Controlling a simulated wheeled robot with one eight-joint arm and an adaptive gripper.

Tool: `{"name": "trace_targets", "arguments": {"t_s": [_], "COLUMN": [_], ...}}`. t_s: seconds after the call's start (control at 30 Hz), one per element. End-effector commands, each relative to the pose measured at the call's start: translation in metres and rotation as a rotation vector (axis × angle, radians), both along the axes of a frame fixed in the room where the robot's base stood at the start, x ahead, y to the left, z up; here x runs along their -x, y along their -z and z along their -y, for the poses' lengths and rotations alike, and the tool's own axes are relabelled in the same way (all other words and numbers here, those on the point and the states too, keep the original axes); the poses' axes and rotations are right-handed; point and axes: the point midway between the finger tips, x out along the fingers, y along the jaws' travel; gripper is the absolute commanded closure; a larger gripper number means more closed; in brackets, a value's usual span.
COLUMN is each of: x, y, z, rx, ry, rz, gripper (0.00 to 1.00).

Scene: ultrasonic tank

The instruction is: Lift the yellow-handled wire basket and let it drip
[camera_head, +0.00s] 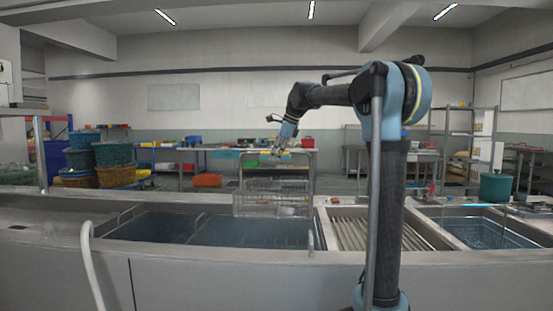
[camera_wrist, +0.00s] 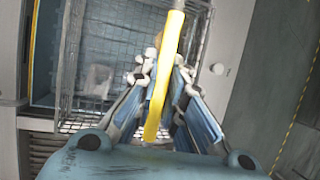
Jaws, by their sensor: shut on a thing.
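The wire basket (camera_head: 262,205) hangs above the right part of the long sink tank (camera_head: 150,226) in the head view. In the wrist view the basket's wire mesh (camera_wrist: 92,45) shows at the upper left, with a pale piece inside it. The yellow handle (camera_wrist: 168,75) runs between the fingers of my gripper (camera_wrist: 163,85), which is shut on it. My gripper (camera_head: 277,151) is above the basket in the head view. The basket's lower edge is close to the tank rim; I cannot tell the exact gap.
A slatted drain section (camera_head: 385,230) lies right of the tank, and a second basin (camera_head: 485,232) is further right. A green pot (camera_head: 496,187) stands at the right. A curved pipe (camera_head: 90,255) rises at the front left. Stacked baskets (camera_head: 113,160) stand behind at the left.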

Motion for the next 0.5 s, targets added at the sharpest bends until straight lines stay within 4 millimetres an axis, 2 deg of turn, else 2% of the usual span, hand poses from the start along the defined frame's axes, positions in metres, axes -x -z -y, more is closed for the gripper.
{"name": "trace_targets", "arguments": {"t_s": [0.17,0.5], "x": [0.000,0.000], "y": [-0.003,-0.027], "z": [0.000,0.000], "rx": [-0.001,-0.001], "ry": [0.000,0.000], "rz": [0.000,0.000], "gripper": [1.00,1.00]}}
